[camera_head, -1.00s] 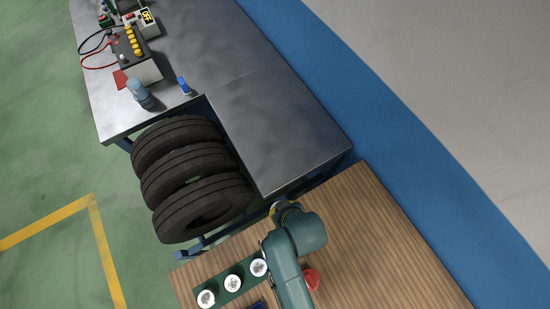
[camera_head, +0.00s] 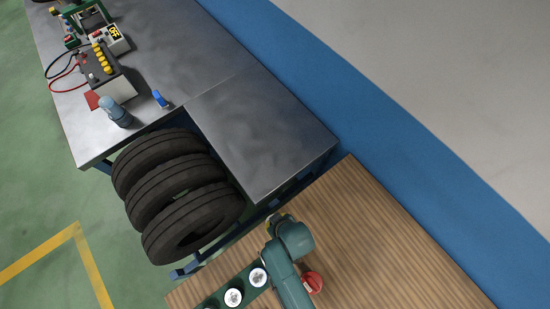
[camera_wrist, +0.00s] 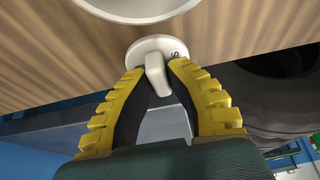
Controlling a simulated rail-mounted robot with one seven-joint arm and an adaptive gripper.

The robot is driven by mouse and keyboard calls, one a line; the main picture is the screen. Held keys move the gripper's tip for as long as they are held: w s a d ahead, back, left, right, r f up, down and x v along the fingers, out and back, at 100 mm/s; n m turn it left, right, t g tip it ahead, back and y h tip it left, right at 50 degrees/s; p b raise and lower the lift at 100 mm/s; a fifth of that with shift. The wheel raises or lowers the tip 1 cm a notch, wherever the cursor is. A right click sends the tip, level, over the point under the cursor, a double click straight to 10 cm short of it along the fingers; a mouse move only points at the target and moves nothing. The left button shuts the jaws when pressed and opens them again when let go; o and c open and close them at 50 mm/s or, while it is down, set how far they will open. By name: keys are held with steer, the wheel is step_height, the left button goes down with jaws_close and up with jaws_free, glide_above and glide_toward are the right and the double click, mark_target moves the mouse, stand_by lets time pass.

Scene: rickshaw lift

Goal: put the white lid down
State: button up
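The white lid (camera_wrist: 157,48) shows in the wrist view as a small round disc with a dark S-like mark and a tab handle. My gripper (camera_wrist: 157,75) has yellow, ridged fingers closed around the tab, with the disc beyond the fingertips. The lid appears to be held over a wooden table top; I cannot tell how high. In the head view my gripper (camera_head: 272,225) is near the table's left edge, mostly hidden by my arm, and the lid cannot be made out.
The wooden table (camera_head: 370,240) is clear at right. A green rack (camera_head: 247,287) with white round items and a red object (camera_head: 313,282) flank my arm. A pale round rim (camera_wrist: 135,14) tops the wrist view. Tires (camera_head: 185,195) and a metal bench (camera_head: 265,140) stand beyond.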

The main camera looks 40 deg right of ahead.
steer(key=o, duration=0.3)
steer(key=shift+o, duration=0.2)
steer(key=p+v, duration=0.2)
steer(key=v, duration=1)
steer(key=w+r+t+h, duration=0.1)
steer(key=w+r+t, duration=0.3)
steer(key=w+r, duration=0.65)
steer(key=w+r+t, duration=0.4)
steer(key=w+r, duration=0.3)
steer(key=r, duration=0.7)
steer(key=s+a+r+t, duration=0.1)
steer(key=r+t, duration=0.3)
steer(key=r, duration=1.1)
steer(key=s+a+r+t, duration=0.1)
steer(key=r+t, duration=0.4)
steer(key=r, duration=1)
steer(key=shift+a+t+y, duration=0.3)
steer(key=shift+a, duration=0.2)
